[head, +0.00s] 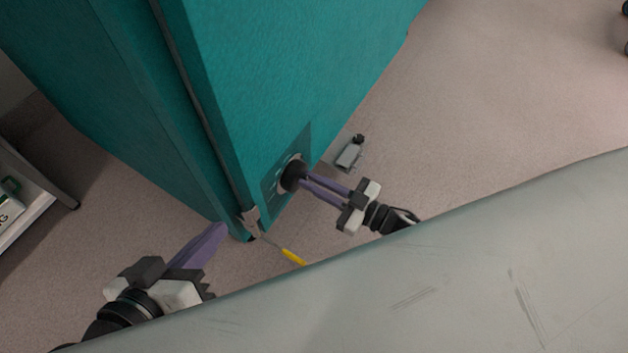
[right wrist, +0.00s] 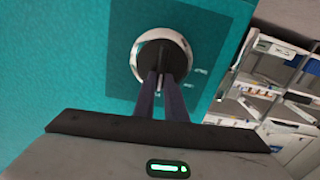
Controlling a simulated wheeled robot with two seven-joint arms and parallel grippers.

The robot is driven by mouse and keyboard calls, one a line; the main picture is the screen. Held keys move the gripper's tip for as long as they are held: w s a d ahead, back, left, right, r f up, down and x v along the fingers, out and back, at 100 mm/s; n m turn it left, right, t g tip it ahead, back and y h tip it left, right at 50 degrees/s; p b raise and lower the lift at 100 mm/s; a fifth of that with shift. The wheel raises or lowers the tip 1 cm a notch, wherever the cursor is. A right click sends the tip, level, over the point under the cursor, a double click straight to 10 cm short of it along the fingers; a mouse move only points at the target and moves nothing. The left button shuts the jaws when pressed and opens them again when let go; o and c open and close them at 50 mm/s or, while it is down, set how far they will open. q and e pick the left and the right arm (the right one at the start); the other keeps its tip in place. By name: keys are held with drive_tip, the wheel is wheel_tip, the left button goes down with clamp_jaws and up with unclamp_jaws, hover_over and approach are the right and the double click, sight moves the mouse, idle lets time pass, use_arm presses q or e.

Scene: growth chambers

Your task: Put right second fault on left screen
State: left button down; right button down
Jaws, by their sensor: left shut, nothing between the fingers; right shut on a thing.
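A black round knob (head: 293,176) with a silver ring sits on a darker square panel (head: 272,207) on the teal chamber (head: 255,90). My right gripper (head: 306,180) is shut on the knob. In the right wrist view the same knob (right wrist: 163,60) shows between and just beyond the two fingers, with its chrome ring around it and small pale marks on the panel beside it. My left gripper (head: 222,229) is shut and empty, left of the chamber's near corner and apart from the knob. No screen shows in these views.
A metal latch (head: 250,220) is at the chamber's corner, with a yellow-handled piece (head: 293,257) close by. A small grey device (head: 349,155) is beside the chamber. A shelf (head: 30,205) stands at the left. A large grey surface (head: 440,285) fills the foreground.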

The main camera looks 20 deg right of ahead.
drive_tip(key=shift+s+a+f+n, duration=0.2)
drive_tip(key=shift+f+n, duration=0.1)
drive_tip(key=shift+n, duration=2.5)
drive_tip(key=shift+s+a+f+n, duration=0.2)
drive_tip(key=shift+f+n, duration=0.15)
drive_tip(key=shift+n, duration=2.45)
drive_tip(key=shift+s+a+f+n, duration=0.2)
drive_tip(key=shift+f+n, duration=0.1)
drive_tip(key=shift+n, duration=2.5)
drive_tip(key=c, duration=1.8)
unclamp_jaws()
